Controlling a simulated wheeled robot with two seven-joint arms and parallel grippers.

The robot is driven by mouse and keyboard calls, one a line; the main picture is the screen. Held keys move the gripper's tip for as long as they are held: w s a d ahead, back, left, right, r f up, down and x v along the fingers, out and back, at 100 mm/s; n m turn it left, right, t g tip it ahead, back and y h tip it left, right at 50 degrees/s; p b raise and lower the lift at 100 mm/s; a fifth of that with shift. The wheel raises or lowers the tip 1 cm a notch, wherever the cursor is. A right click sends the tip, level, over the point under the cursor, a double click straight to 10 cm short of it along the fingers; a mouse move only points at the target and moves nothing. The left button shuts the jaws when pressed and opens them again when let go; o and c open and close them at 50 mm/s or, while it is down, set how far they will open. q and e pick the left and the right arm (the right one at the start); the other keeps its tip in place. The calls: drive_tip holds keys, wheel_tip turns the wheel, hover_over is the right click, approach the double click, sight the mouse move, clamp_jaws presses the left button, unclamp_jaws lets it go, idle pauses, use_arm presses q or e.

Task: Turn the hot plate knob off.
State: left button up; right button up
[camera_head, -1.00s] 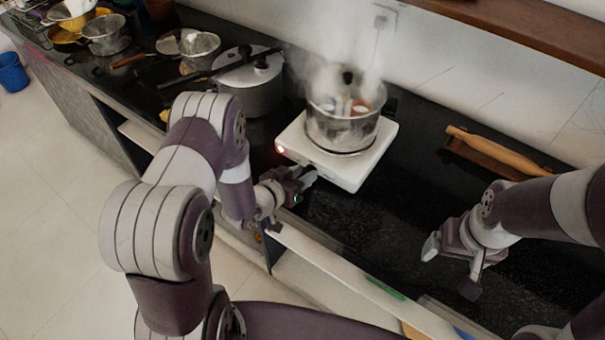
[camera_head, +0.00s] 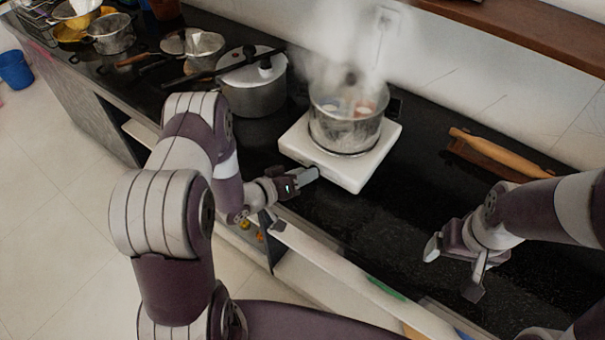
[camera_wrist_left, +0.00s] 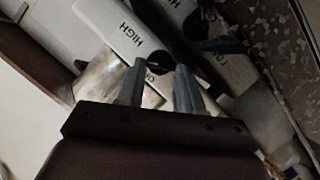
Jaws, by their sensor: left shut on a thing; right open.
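The white hot plate (camera_head: 348,172) stands on the black counter with a steaming metal pot (camera_head: 345,122) on it. My left gripper (camera_head: 309,174) is at the plate's front side. In the left wrist view, the fingers (camera_wrist_left: 160,76) are shut on a small dark knob (camera_wrist_left: 158,63) on the white panel, where "HIGH" shows and other lettering is partly covered. The knob's pointer direction cannot be made out. No red light shows on the plate's front. My right gripper (camera_head: 455,268) is open and empty over the counter at the right.
A pressure cooker (camera_head: 252,88) stands left of the hot plate. A rolling pin (camera_head: 500,152) lies at the right back. A wooden shelf (camera_head: 520,32) juts from the wall. The counter between the plate and my right gripper is clear.

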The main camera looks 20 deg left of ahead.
use_arm(q)
drive_tip(key=o, duration=1)
drive_tip(key=shift+o, duration=0.2)
drive_tip(key=shift+s, duration=0.1)
drive_tip(key=v, duration=1.2)
drive_tip(key=shift+s+a, duration=0.2)
drive_tip(key=shift+r, duration=0.1)
